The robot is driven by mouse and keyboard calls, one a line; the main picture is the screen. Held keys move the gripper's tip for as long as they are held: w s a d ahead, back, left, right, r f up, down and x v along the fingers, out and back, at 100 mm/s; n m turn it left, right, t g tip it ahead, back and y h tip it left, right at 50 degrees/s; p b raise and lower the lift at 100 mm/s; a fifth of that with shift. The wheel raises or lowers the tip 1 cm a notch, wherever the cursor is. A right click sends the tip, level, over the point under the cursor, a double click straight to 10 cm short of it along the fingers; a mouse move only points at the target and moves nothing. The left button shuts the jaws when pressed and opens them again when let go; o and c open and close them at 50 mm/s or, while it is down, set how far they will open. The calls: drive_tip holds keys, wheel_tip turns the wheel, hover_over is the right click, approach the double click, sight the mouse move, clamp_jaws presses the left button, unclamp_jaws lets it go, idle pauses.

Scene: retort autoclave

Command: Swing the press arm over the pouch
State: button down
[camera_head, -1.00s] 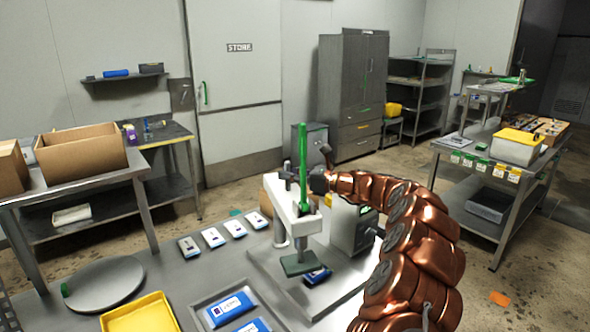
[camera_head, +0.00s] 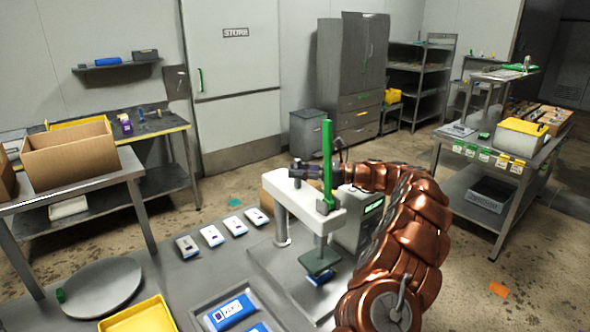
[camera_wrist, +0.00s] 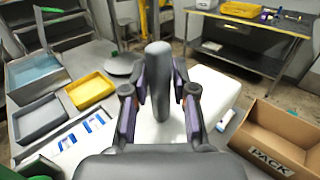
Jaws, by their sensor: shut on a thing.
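The press arm (camera_head: 300,203) is a white beam on an upright post (camera_head: 282,232), with a tall green lever (camera_head: 327,160) at its free end. Its dark green press pad (camera_head: 320,262) hangs over the pouch (camera_head: 319,279). Only a blue edge of the pouch shows below the pad; I cannot tell whether they touch. My gripper (camera_head: 297,172) is at the top of the beam. In the wrist view, my gripper (camera_wrist: 158,95) is shut on an upright dark grey handle (camera_wrist: 158,58), with the white beam below it.
A grey box with a small display (camera_head: 360,222) stands right of the press. White pouches (camera_head: 211,236) lie left of it. A tray with blue pouches (camera_head: 212,306), a yellow tray (camera_head: 140,316) and a round plate (camera_head: 100,287) are front left. A PACK carton (camera_wrist: 272,140) shows in the wrist view.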

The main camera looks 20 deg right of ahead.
drive_tip(key=shift+w+d+r, duration=0.1)
drive_tip(key=shift+d+r, duration=0.05)
drive_tip(key=shift+r, duration=0.05)
drive_tip(key=c, duration=1)
unclamp_jaws()
drive_tip(key=shift+d+f, duration=0.1)
drive_tip(key=shift+f, duration=0.1)
drive_tip(key=shift+c, duration=0.2)
drive_tip(key=v, duration=1.2)
